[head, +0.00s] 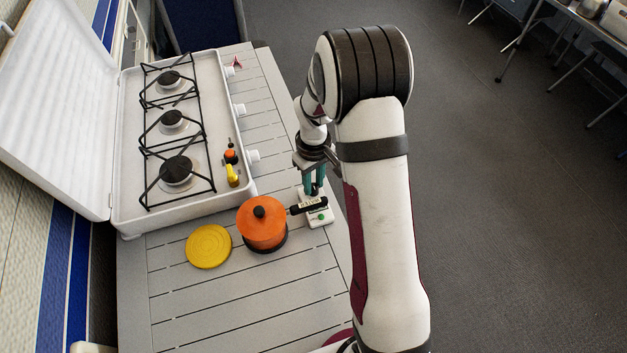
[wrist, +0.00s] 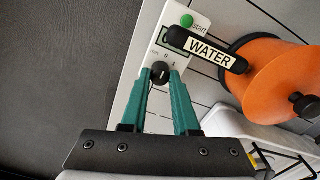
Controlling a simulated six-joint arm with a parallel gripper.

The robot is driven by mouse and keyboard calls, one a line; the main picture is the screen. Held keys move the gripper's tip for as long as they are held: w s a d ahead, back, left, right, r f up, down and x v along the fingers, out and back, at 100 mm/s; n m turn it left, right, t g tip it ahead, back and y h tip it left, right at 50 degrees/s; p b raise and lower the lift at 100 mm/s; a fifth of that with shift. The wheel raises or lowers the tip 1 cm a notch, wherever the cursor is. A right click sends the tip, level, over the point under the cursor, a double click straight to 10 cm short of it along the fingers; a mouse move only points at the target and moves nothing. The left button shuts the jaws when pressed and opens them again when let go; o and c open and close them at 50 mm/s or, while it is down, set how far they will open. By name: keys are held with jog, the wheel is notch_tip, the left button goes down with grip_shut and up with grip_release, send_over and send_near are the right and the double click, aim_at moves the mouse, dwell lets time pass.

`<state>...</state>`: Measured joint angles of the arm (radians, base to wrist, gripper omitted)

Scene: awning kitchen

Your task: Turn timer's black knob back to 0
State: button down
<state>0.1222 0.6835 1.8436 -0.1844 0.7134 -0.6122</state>
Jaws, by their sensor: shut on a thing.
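The timer (head: 319,219) is a small white box on the slatted table, right of the orange pot. In the wrist view the timer (wrist: 198,20) shows a green start button (wrist: 187,20) and a black knob (wrist: 160,72) with small printed marks around it. My gripper (wrist: 160,76) has its teal fingertips shut on the black knob, one on each side. In the head view my gripper (head: 314,188) reaches down onto the timer's far end. The pot's black handle, labelled WATER (wrist: 209,51), lies across the timer and hides part of its face.
The orange lidded pot (head: 262,222) stands close left of the timer. A yellow disc (head: 208,246) lies left of the pot. A white gas stove (head: 127,190) with black grates is behind. The table's front left area (head: 240,310) is clear.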

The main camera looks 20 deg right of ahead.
aim_at(314, 186)
jog(key=c, duration=0.7)
grip_release()
jog(key=shift+o, duration=0.2)
jog(key=shift+r, duration=0.1)
notch_tip(314, 186, up, 16)
jog(key=shift+f, duration=0.2)
jog(key=shift+s, duration=0.1)
jog(key=s+a+r+m+y, duration=0.1)
jog(key=s+a+m, duration=0.3)
jog(key=s, duration=0.9)
jog(key=s+a+r+m, duration=0.1)
jog(key=s+a+m, duration=0.3)
jog(key=s, duration=0.9)
jog(key=shift+s+a+r+m+y, duration=0.15)
jog(key=shift+s+m+y, duration=0.1)
jog(key=shift+m+y, duration=0.25)
